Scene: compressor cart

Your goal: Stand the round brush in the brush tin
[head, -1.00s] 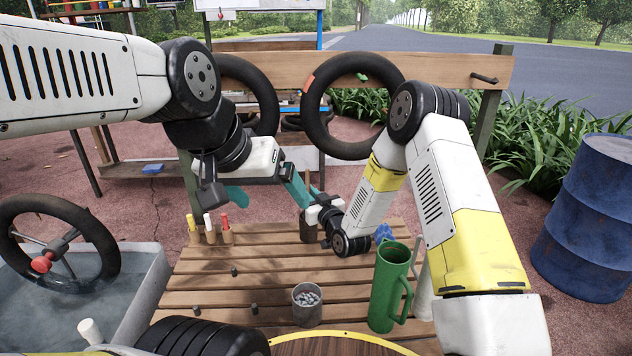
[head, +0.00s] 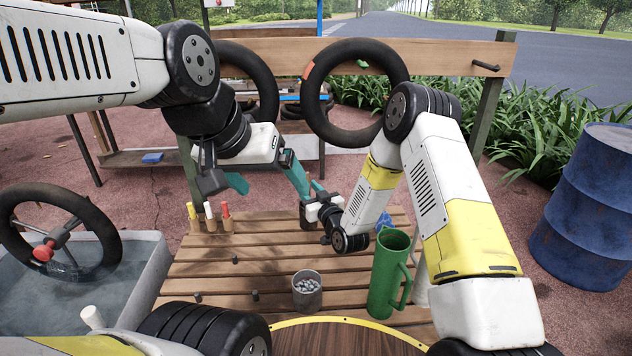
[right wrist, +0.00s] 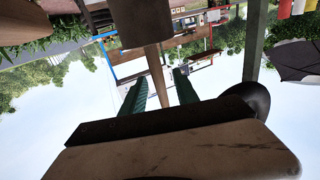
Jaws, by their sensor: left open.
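A dark brown upright container (head: 307,218), perhaps the brush tin, stands at the far edge of the slatted table. In the right wrist view, which is upside down, a brown block-like shape (right wrist: 145,22) has a slim wooden handle (right wrist: 157,75), perhaps of the round brush. My right gripper (head: 304,174) is over the container; its teal fingers (right wrist: 160,86) are apart, with the handle between or in front of them. I cannot tell whether they touch it. My left gripper (head: 232,184) is open and empty, left of the right one. Bristles are not visible.
A grey tin of small pieces (head: 307,290) and a green mug (head: 389,275) stand on the slatted table (head: 245,268). Yellow, white and red markers (head: 210,215) stand at its far left. A basin (head: 140,285) with a steering wheel is left, a blue barrel (head: 595,210) right.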

